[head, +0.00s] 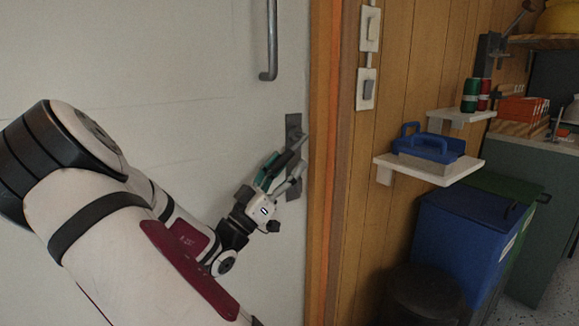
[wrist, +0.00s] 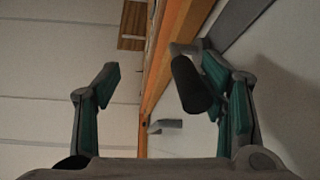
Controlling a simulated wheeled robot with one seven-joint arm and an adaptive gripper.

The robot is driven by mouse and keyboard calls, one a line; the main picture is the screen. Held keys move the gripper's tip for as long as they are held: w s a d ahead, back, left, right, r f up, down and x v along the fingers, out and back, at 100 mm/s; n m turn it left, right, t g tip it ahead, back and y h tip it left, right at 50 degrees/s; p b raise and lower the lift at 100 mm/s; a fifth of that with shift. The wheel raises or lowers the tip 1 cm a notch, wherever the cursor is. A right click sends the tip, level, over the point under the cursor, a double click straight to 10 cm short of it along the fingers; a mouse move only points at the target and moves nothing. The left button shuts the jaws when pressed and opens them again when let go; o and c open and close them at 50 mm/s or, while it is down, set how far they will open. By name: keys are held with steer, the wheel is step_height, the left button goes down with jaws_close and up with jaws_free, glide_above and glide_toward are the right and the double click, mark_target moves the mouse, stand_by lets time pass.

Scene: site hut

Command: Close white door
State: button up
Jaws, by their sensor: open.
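The white door (head: 190,60) fills the left of the head view, its right edge beside the orange frame. It carries a grey vertical pull bar (head: 270,45) and, lower, a dark lock plate (head: 293,125). My gripper (head: 297,162) is open in front of the plate, close to the door's edge, and hides part of the hardware. In the wrist view my open gripper (wrist: 155,82) shows both fingers apart, with a dark rounded lever handle (wrist: 190,85) just inside the right finger. Whether they touch, and whether the door stands slightly ajar, I cannot tell.
The orange door frame (head: 325,150) borders a wood-panelled wall with light switches (head: 369,28).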

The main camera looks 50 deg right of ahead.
steer(key=o, duration=1.1)
steer(key=shift+s+m+g, duration=0.3)
steer(key=shift+s+g, duration=0.3)
steer(key=shift+s, duration=0.2)
steer(key=shift+c, duration=0.2)
steer(key=shift+o, duration=0.3)
steer(key=shift+s+a+r, duration=0.1)
steer(key=shift+a, duration=0.15)
steer(key=shift+c, duration=0.5)
steer(key=shift+w+a+f, duration=0.2)
steer(key=shift+f, duration=0.1)
steer(key=v, duration=1.1)
steer(key=shift+w+a+r, duration=0.1)
steer(key=shift+w+a, duration=0.1)
steer(key=shift+a, duration=0.1)
steer(key=c, duration=0.4)
steer(key=shift+d, duration=0.1)
